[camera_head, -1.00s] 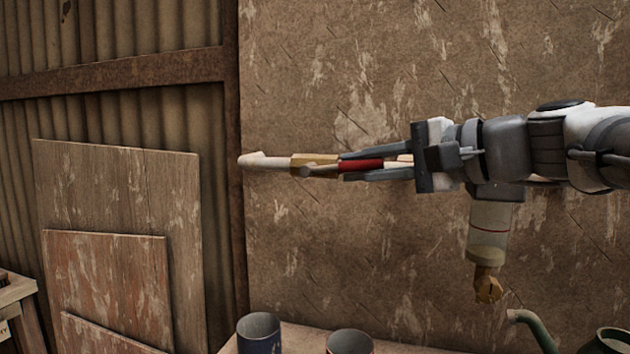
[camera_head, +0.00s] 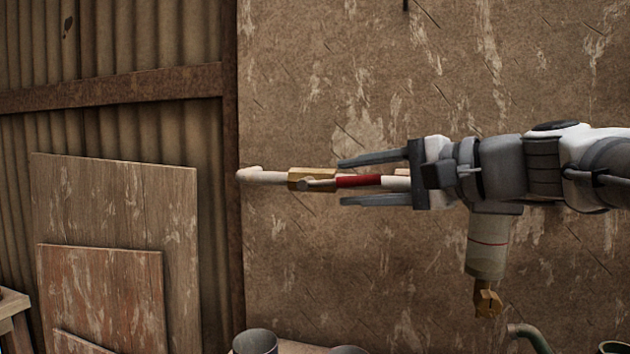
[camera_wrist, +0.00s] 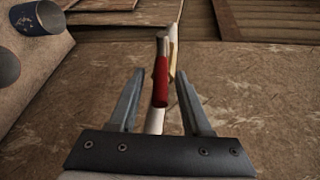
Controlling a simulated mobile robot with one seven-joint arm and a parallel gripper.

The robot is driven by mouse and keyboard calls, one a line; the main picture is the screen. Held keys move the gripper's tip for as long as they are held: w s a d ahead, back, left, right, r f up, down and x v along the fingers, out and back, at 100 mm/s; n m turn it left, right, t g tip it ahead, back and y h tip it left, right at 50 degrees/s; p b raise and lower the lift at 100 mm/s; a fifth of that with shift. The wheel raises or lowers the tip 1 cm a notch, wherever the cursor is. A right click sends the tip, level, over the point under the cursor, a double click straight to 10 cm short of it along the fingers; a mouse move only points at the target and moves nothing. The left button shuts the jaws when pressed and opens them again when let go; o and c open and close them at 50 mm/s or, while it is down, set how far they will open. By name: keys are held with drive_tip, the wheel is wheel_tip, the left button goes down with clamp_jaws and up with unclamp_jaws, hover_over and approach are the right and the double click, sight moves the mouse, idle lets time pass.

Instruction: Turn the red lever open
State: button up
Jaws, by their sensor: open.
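The red lever (camera_head: 360,181) lies along the pale horizontal pipe (camera_head: 266,177), its hub end at the brass valve body (camera_head: 312,176). In the head view my gripper (camera_head: 342,182) is open, one finger above the lever and one below. The lever is between them, apart from both. In the wrist view the red lever (camera_wrist: 160,80) runs away from me between the open fingers (camera_wrist: 158,98), with gaps on both sides. Part of the pipe behind the palm is hidden.
A brown, scuffed wall panel (camera_head: 330,270) stands behind the pipe. A vertical pipe with a brass nozzle (camera_head: 487,300) hangs below my wrist. Several cans, among them a blue one (camera_wrist: 38,18), stand below. Boards (camera_head: 110,210) lean at the left.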

sight(359, 177)
drive_tip(key=shift+d, duration=0.1)
drive_tip(key=p+v, duration=0.4)
drive_tip(key=v, duration=1.3)
drive_tip(key=shift+s+d, duration=0.1)
drive_tip(key=shift+s, duration=0.05)
